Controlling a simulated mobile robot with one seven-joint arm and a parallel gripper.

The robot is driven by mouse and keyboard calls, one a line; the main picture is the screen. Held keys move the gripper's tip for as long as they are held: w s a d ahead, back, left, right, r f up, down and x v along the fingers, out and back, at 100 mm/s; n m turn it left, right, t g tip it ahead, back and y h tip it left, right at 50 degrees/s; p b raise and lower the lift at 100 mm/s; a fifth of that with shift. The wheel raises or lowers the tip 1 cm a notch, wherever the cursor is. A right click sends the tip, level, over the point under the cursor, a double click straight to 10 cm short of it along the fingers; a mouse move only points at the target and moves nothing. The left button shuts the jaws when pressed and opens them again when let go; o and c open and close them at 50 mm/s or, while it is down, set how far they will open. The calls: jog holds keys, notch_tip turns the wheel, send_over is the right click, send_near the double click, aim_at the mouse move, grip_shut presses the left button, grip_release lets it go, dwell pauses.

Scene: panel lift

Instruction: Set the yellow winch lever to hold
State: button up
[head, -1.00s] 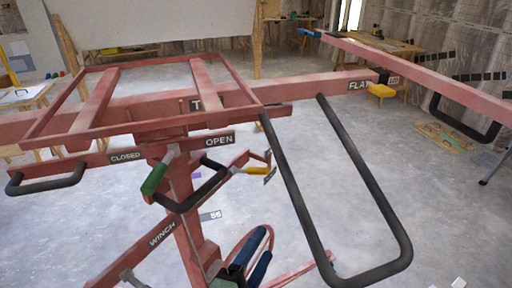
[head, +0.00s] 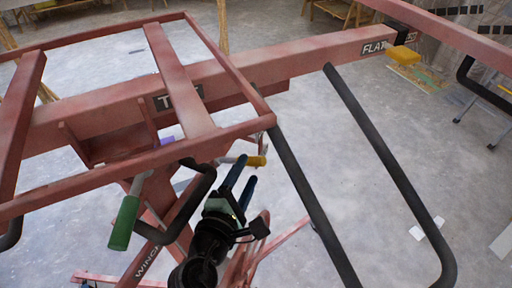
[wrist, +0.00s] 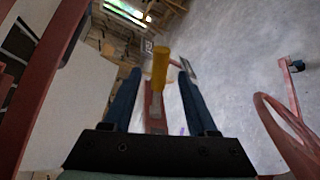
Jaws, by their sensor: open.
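The yellow winch lever (head: 257,161) shows in the head view as a short yellow grip on a pale rod, beside the red post of the lift. My gripper (head: 248,169) is just in front of it, with two blue fingers open and pointing up toward it. In the wrist view the yellow lever (wrist: 161,60) stands between the two open fingers, near their tips, with a gap on each side. No contact is visible. A small plate (wrist: 188,69) beside the lever is too small to read. The lever's lower end is partly hidden.
A green-handled lever (head: 125,222) and a black loop handle (head: 185,215) are left of my gripper. A long black bar (head: 310,200) hangs to its right. The red frame (head: 180,85) spans above. Another yellow handle (head: 404,55) is by the FLAT label. Grey floor is open between the bars.

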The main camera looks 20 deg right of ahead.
jog(key=x, duration=0.8)
jog(key=shift+p, duration=0.4)
grip_shut()
dwell(0.9)
